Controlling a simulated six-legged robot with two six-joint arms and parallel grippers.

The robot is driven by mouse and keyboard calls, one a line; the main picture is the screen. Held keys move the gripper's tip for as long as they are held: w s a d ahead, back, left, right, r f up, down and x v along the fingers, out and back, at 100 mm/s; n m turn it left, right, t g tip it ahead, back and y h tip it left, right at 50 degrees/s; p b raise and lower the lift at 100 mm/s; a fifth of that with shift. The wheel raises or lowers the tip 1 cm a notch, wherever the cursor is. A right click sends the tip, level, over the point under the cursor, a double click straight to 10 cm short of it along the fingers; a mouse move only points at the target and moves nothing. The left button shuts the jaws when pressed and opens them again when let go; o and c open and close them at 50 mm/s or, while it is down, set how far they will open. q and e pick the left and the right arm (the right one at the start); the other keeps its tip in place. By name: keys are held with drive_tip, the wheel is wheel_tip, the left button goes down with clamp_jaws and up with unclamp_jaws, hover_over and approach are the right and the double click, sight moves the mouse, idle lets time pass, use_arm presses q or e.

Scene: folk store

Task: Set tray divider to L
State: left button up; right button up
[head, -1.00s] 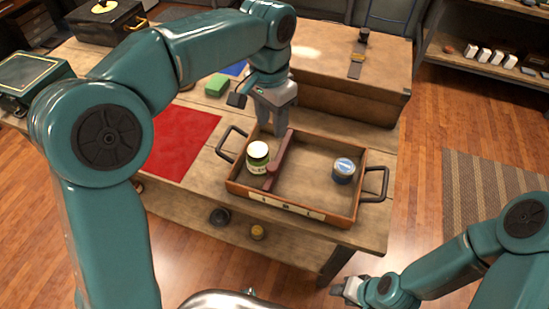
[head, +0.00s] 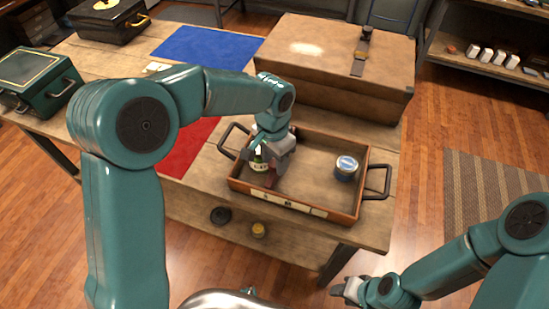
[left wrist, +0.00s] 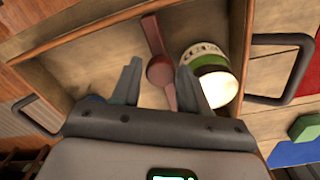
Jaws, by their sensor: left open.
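The wooden tray (head: 360,195) sits on the table, with a black handle at each end and pale label plates on its front wall. My left gripper (head: 272,165) is inside the tray's left half, pointing down. It hides most of the divider in the head view. In the left wrist view the dark red divider (left wrist: 156,40) has a round knob that lies between the open fingers of my left gripper (left wrist: 160,82), with gaps visible on both sides. My right gripper (head: 348,290) is low at the bottom right, away from the tray; its fingers are too small to read.
A jar with a green label (head: 258,163) stands close beside the left gripper; it also shows in the left wrist view (left wrist: 209,72). A blue tin (head: 345,168) stands in the tray's right part. A large wooden chest (head: 330,85) is behind the tray.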

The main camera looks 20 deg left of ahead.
use_arm(q)
clamp_jaws()
drive_tip(key=d, duration=1.2)
drive_tip(key=shift+s+d, duration=0.1)
drive_tip(key=shift+d, duration=0.1)
unclamp_jaws()
drive_tip(key=shift+r, duration=0.1)
wheel_tip(320, 180, up, 16)
drive_tip(key=p, duration=0.1)
drive_tip(key=shift+a, duration=0.2)
